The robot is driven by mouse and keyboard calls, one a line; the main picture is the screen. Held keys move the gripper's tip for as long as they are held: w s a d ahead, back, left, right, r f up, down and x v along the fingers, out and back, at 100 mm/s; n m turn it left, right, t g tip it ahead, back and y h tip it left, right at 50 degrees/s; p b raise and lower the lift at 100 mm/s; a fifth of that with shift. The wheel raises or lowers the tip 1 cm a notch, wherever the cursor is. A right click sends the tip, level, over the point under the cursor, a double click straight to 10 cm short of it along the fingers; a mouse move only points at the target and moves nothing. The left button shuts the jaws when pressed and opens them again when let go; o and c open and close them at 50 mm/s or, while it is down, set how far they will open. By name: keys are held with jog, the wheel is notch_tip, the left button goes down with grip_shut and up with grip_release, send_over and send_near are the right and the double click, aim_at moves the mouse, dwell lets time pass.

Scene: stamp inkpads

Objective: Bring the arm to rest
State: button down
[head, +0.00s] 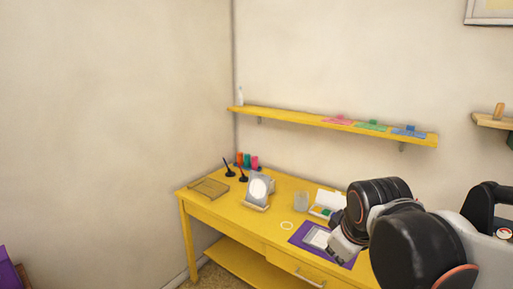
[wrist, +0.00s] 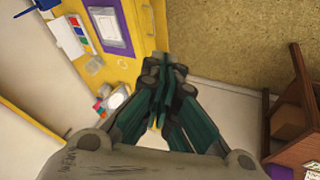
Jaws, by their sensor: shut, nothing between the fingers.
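My arm reaches in from the right in the head view, and its end with my gripper (head: 342,246) hangs over or in front of the right part of the yellow table (head: 222,209). In the wrist view my gripper (wrist: 164,75) is shut, with its fingers together and nothing between them. The purple mat (wrist: 130,42) with a pale sheet on it shows beyond the gripper at upper left. In the head view the purple mat (head: 296,238) is partly hidden by my arm.
An inkpad box (wrist: 71,33) with an open white lid lies beside the mat. A yellow shelf (head: 290,118) hangs above. Brown wooden furniture (wrist: 295,125) stands at right over open floor (wrist: 225,40).

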jog(key=s+d+f+m+t, duration=0.1)
jog(key=s+f+m, duration=0.1)
jog(key=s+m, duration=0.5)
jog(key=s, duration=0.4)
jog(key=shift+s+d+f+m, duration=0.3)
jog(key=shift+s+d+f, duration=0.05)
jog(key=shift+d+f, duration=0.05)
